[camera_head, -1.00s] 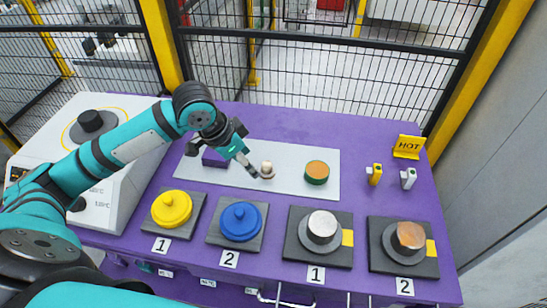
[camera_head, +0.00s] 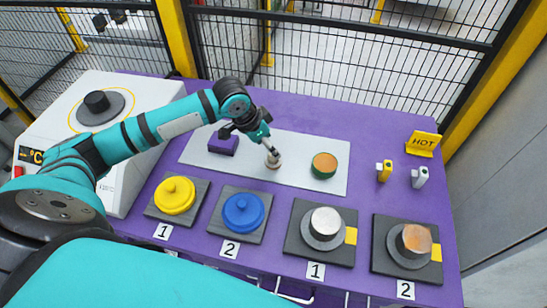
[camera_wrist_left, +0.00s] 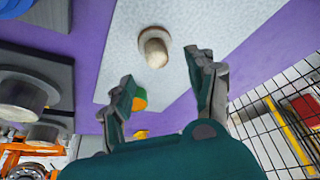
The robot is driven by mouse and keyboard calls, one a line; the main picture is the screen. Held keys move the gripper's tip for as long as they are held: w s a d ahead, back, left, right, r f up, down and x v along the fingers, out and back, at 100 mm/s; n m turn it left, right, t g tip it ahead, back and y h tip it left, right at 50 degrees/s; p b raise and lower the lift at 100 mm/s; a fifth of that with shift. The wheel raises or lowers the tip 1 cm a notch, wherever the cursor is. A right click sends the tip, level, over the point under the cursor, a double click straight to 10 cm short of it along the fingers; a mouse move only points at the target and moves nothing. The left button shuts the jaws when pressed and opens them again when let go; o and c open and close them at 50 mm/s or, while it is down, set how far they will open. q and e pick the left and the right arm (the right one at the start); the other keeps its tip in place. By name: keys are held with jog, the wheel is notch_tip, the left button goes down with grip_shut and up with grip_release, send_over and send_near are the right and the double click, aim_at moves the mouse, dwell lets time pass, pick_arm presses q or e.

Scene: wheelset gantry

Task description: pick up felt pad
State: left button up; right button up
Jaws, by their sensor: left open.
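A small round pad with a beige knob (camera_head: 273,163) stands on the light grey mat (camera_head: 325,187); it looks like the felt pad. In the left wrist view its pale knob (camera_wrist_left: 155,50) and round base lie ahead of the fingertips, nearer the left finger in the picture. My left gripper (camera_head: 271,150) is over the knob and partly hides it in the head view. In the wrist view the gripper's fingers (camera_wrist_left: 166,78) are spread, with nothing held between them. My right gripper is not in view.
A green disc with an orange-brown top (camera_head: 324,165) and a purple block (camera_head: 223,143) flank the pad. Yellow (camera_head: 175,195) and blue (camera_head: 243,211) lids and two metal-topped pieces stand in front. Fence (camera_head: 350,70) behind.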

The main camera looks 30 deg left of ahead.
pick_arm(q)
jog(key=shift+s+p+x, duration=0.15)
jog(key=shift+p+x, duration=0.05)
jog(key=shift+x, duration=1.15)
jog(key=shift+s+p+x, duration=0.1)
jog(key=shift+p+x, duration=0.1)
jog(key=shift+x, duration=1.15)
grip_shut()
notch_tip(320, 180, up, 10)
jog(key=shift+f+b, duration=0.1)
jog(key=shift+b, duration=0.25)
jog(key=c, duration=0.8)
grip_release()
jog(key=c, duration=0.3)
